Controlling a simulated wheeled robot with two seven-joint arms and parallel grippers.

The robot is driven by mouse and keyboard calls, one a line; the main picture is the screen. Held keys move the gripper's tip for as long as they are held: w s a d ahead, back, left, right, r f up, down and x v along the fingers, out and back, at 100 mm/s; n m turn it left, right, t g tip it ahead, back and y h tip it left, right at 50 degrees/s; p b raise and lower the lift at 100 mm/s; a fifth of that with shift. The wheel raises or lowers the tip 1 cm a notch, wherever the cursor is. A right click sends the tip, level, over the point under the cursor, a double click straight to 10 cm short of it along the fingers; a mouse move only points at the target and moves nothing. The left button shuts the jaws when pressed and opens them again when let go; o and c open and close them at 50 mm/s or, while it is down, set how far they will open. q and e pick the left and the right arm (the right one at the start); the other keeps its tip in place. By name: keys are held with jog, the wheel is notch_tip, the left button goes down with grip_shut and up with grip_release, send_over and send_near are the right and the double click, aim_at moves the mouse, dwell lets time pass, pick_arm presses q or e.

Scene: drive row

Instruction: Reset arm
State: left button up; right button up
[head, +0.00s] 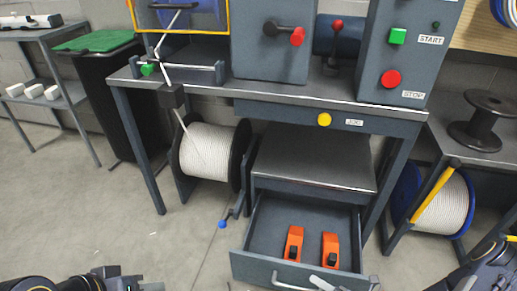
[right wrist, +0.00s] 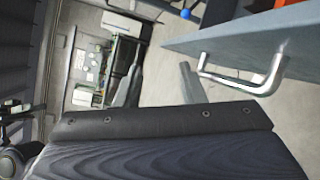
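The drawer's metal handle (right wrist: 245,82) lies to the right of the fingers, outside the gap. I cannot tell whether a finger touches it. Part of my left arm (head: 95,281) shows at the lower left of the head view. Its fingers are not clearly visible.
Two orange tools (head: 294,243) lie in the pulled-out drawer. Above stands the workbench (head: 290,92) with green and red buttons. A white cable spool (head: 206,152) is under it; a blue-rimmed spool (head: 442,203) is at right. The floor (head: 75,215) at left is clear.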

jog(key=s+a+r+n+g, duration=0.1)
jog(key=s+r+n+g, duration=0.2)
jog(key=r+n+g, duration=1.1)
jog(key=s+d+r+n+t+h+p, duration=0.1)
jog(key=s+r+n+t+h, duration=0.4)
jog(key=r+n, duration=0.55)
jog(key=s+d+r+n+t+h+p, duration=0.15)
jog(key=s+r+n+t+h, duration=0.4)
jog(key=n, duration=0.75)
notch_tip(320, 180, up, 31)
jog(key=g+y+p, duration=0.1)
jog(key=p, duration=2.7)
jog(key=shift+d+f+p, duration=0.2)
jog(key=shift+p, duration=0.1)
